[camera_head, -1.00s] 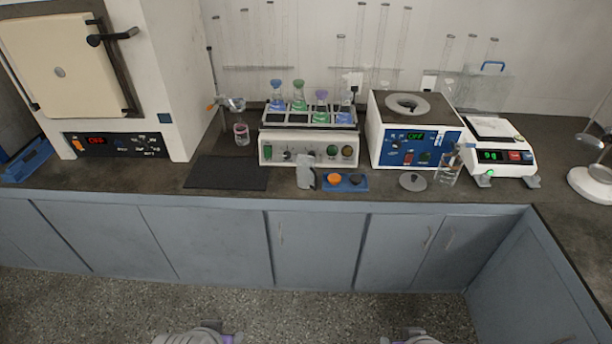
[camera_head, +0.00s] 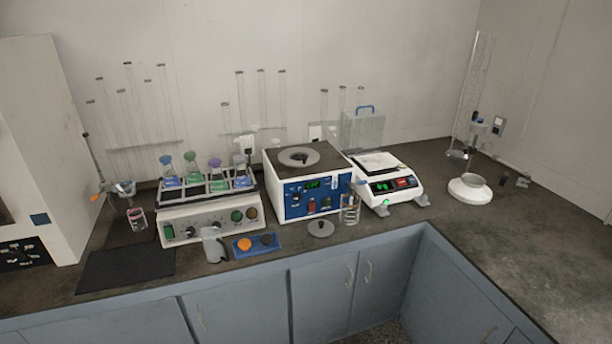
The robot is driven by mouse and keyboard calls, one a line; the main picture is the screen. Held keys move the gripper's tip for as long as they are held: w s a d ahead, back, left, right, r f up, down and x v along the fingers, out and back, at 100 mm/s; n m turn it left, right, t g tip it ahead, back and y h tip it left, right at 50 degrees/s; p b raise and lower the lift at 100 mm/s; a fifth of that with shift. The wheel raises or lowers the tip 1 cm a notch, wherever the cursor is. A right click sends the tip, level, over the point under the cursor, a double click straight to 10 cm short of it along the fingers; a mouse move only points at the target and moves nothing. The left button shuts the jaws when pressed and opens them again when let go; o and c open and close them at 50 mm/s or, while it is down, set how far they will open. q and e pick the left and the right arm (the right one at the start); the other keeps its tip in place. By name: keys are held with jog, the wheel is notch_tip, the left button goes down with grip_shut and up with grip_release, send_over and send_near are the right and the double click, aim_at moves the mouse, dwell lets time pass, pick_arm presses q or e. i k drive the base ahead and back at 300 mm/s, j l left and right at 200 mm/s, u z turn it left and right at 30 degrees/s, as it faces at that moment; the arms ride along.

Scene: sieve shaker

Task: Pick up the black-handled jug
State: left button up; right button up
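A small clear jug (camera_head: 211,246) stands upright on the dark counter, in front of the shaker with the flasks and close to the counter's front edge. A dark handle seems to show on its right side, but it is small and hard to make out. Another clear vessel (camera_head: 350,214) with a blue part at its top stands further right, in front of the blue-panelled device. Neither of my grippers is in this view.
A blue tray (camera_head: 233,250) with an orange and a black piece sits right beside the jug. A grey lid (camera_head: 320,229) and a black mat (camera_head: 126,271) lie on the counter. The shaker (camera_head: 180,234) stands behind the jug, and a white balance (camera_head: 386,190) stands further right. The right counter's front is clear.

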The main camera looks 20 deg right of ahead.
aim_at(215, 250)
jog(key=i+j, duration=0.35)
jog(key=i, duration=0.25)
jog(key=i+j, duration=0.35)
jog(key=i, duration=0.2)
jog(key=l+z, duration=0.05)
